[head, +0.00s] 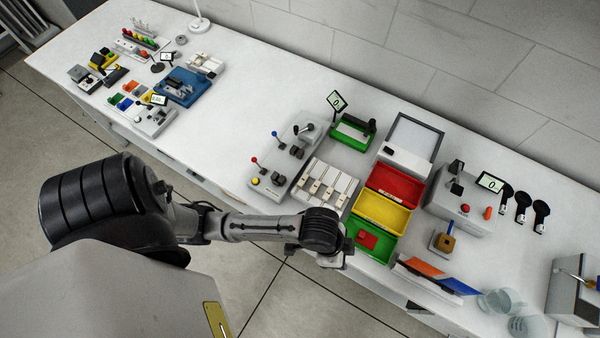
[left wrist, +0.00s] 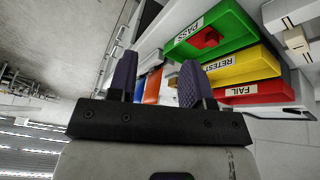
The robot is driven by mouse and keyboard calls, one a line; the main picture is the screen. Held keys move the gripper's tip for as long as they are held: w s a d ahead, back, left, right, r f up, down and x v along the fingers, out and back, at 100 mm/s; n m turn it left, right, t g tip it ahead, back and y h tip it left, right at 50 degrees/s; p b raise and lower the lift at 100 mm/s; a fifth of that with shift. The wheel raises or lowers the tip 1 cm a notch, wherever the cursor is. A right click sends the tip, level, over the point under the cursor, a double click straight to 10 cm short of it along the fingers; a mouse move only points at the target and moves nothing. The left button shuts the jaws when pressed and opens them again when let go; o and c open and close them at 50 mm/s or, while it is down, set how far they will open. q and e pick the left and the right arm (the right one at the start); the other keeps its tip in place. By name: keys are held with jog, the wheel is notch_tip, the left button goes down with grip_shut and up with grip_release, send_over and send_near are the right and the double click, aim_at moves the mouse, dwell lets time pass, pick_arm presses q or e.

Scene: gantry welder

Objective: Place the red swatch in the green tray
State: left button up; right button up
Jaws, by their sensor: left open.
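The red swatch (head: 367,239) lies inside the green tray (head: 384,254), the nearest of three stacked-in-line trays. In the left wrist view the red swatch (left wrist: 205,38) shows in the green tray (left wrist: 238,36), whose front label reads PASS. My left gripper (head: 336,260) is beside the green tray, on its left near the table's front edge. In the left wrist view its two dark fingers (left wrist: 158,80) stand apart with nothing held between them. My right gripper is not in view.
A yellow tray (head: 383,212) labelled RETEST and a red tray (head: 394,185) labelled FAIL sit behind the green one. A white slotted fixture (head: 326,186) stands to the left. A grey box with buttons (head: 462,200) and clear glasses (head: 497,300) are to the right.

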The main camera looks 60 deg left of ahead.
pick_arm(q)
jog(key=s+a+f+n+y, duration=0.1)
jog(key=s+a+n+y, duration=0.2)
jog(key=s+a, duration=0.7)
jog(key=shift+a+n+t, duration=0.3)
jog(key=shift+a+n, duration=0.35)
jog(key=shift+n, duration=0.45)
jog(key=shift+w, duration=0.1)
notch_tip(320, 180, up, 21)
jog(key=p, duration=2)
jog(key=shift+f, duration=0.2)
